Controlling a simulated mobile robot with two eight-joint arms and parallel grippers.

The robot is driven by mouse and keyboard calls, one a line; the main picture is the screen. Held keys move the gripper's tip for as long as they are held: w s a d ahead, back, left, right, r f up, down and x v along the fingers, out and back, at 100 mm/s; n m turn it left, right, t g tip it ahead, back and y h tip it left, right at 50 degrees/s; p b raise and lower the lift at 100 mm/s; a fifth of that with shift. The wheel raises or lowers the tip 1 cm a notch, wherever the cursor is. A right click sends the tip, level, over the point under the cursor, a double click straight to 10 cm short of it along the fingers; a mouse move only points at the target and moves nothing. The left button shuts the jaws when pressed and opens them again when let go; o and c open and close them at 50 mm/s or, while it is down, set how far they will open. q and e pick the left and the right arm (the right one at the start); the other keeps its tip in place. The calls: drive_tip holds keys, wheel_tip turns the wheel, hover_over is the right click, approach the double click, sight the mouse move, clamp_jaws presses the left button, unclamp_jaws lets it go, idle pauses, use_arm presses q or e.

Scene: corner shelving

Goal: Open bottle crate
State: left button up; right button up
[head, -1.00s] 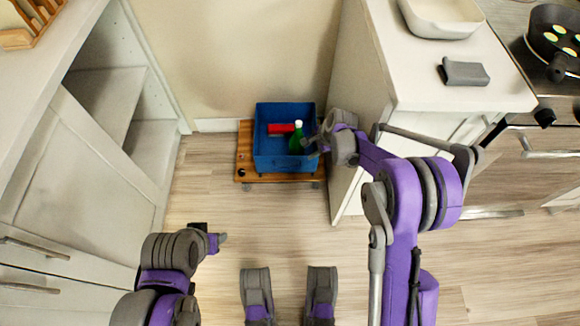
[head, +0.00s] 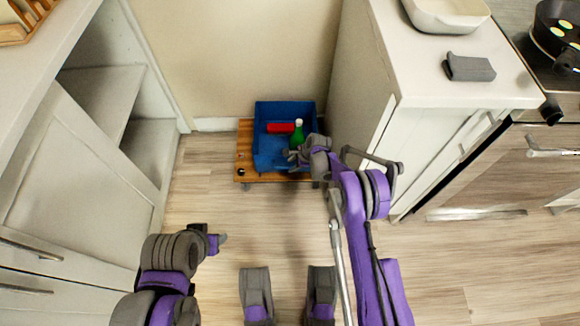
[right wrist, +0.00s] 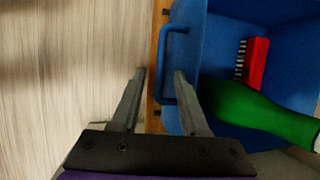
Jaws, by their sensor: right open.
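The blue bottle crate (head: 263,144) sits on a low wooden platform by the wall in the head view. It holds a green bottle (head: 297,136) with a white top and a red object, which shows bristles like a brush in the right wrist view (right wrist: 256,62). My right gripper (head: 293,155) is at the crate's front right. In the right wrist view my right gripper (right wrist: 160,74) is open, with the crate's blue handle (right wrist: 165,62) between or just beyond its fingertips. Contact cannot be told. My left gripper (head: 216,242) is low at the left, away from the crate; its jaws are unclear.
A white cabinet (head: 350,130) stands close on the right, and open shelving (head: 105,95) stands left. The wooden floor (head: 205,190) before the crate is clear.

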drive_tip(key=shift+x, duration=1.1)
clamp_jaws()
idle(0.7)
